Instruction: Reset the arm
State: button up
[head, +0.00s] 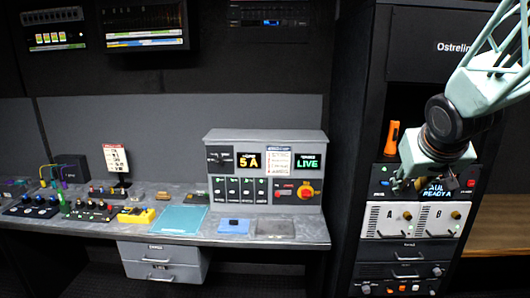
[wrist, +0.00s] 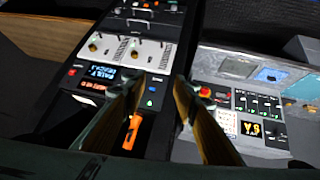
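My gripper (head: 408,183) hangs at the right in the head view, in front of the rack panel with the small lit display (head: 438,190). In the wrist view my gripper (wrist: 159,82) shows two fingers spread apart with nothing between their tips, so it is open and empty. The display (wrist: 102,76) is left of the fingers there. In the head view the fingers are small and partly hidden against the panel. I cannot tell whether they touch it.
An orange handheld object (head: 392,138) stands in the rack left of my arm. Two white modules marked A and B (head: 415,219) sit below the display. A grey console (head: 265,170) stands on the desk (head: 190,238) at left. A wooden surface (head: 500,225) lies at right.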

jog(key=s+a+f+g+y+b, duration=0.1)
jog(key=s+a+f+b, duration=0.2)
jog(key=s, duration=1)
jog(key=s+a+f+g+y+b, duration=0.1)
jog(key=s+a+f+b, duration=0.2)
jog(key=s+a, duration=0.6)
jog(key=s+a+f+n+g+b, duration=0.1)
jog(key=s+a+f+b, duration=0.2)
jog(key=s, duration=1.4)
jog(key=a+b, duration=0.1)
jog(key=a, duration=0.2)
jog(key=shift+a+g+y+b, duration=0.3)
jog(key=shift+g+y, duration=0.1)
jog(key=shift+f, duration=0.1)
